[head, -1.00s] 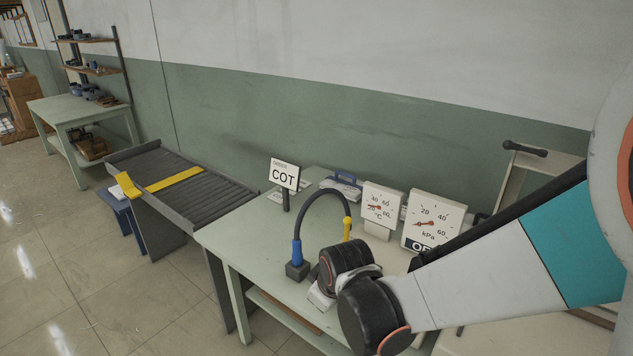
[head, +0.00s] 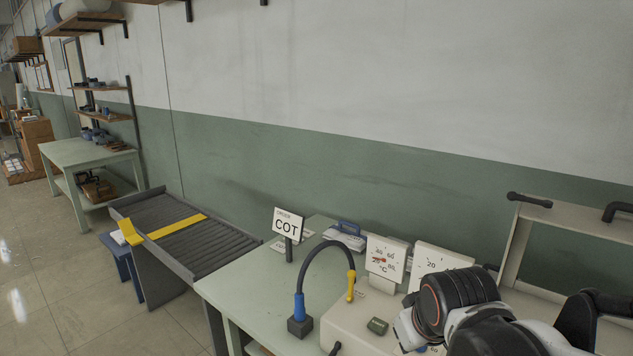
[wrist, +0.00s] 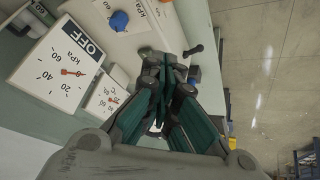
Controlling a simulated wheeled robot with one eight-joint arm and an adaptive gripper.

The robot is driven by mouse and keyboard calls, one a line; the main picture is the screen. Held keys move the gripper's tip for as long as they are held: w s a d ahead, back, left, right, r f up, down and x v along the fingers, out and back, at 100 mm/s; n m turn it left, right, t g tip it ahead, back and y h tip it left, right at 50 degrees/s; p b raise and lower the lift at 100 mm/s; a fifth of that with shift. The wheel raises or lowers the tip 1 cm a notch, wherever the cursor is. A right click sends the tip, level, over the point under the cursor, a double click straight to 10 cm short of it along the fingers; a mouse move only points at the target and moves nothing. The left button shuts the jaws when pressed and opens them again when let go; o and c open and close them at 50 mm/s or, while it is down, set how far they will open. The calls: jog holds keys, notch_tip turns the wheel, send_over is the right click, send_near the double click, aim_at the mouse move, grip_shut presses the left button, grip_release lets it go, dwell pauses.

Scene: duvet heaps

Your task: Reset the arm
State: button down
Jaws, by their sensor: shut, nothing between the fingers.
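My gripper (wrist: 170,68) shows in the wrist view with its fingers together and nothing between them. It is above the pale equipment panel, apart from or touching it I cannot tell. In the head view my arm reaches in from the lower right, and the fingers are hidden. A kPa gauge with an OFF label (wrist: 62,66) and a °C gauge (wrist: 103,101) are left of the fingers in the wrist view. A blue knob (wrist: 118,20) sits on the panel above left of them.
A green table (head: 240,279) holds a COT sign (head: 288,224), a curved black hose with blue and yellow ends (head: 300,300), and the gauges. A roller conveyor (head: 165,225) with a yellow strip stands left. Open floor lies further left. A wall runs behind.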

jog(key=s+d+r+m, duration=0.2)
jog(key=s+d+m, duration=0.1)
jog(key=s, duration=0.8)
jog(key=shift+d+t, duration=0.25)
jog(key=shift+t, duration=0.05)
jog(key=shift+r, duration=0.1)
